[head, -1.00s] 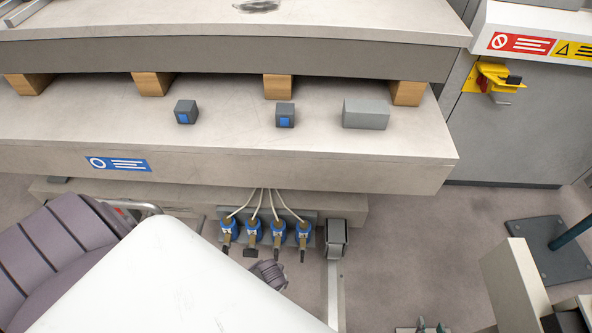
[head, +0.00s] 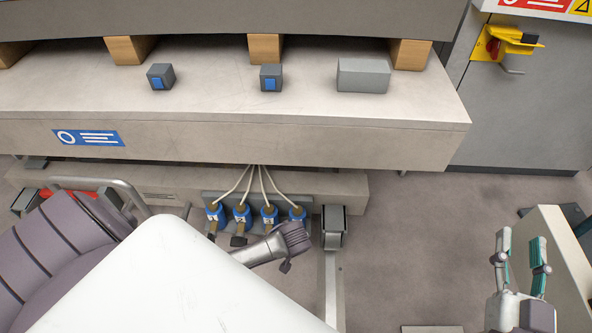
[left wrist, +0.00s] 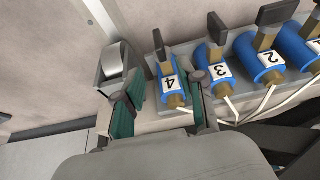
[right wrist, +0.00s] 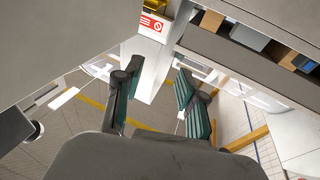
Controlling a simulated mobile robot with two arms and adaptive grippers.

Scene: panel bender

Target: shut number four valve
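Number four valve (left wrist: 172,88) has a blue body, a white 4 label, brass fittings and a dark lever (left wrist: 159,44) in the left wrist view. It is the rightmost of the row in the head view (head: 298,213), with its lower part hidden by my left arm. My left gripper (left wrist: 167,80) is open, one teal-padded finger on each side of this valve. The right finger looks close to the body; I cannot tell whether it touches. My right gripper (head: 519,242) is open and empty at the lower right, away from the valves.
Valve three (left wrist: 208,66) stands close beside the right finger, then valve two (left wrist: 262,55), whose lever looks turned crosswise. A metal bracket (head: 334,226) stands just right of valve four. White hoses rise to the bench (head: 330,140) overhanging the row. Floor right of the bracket is clear.

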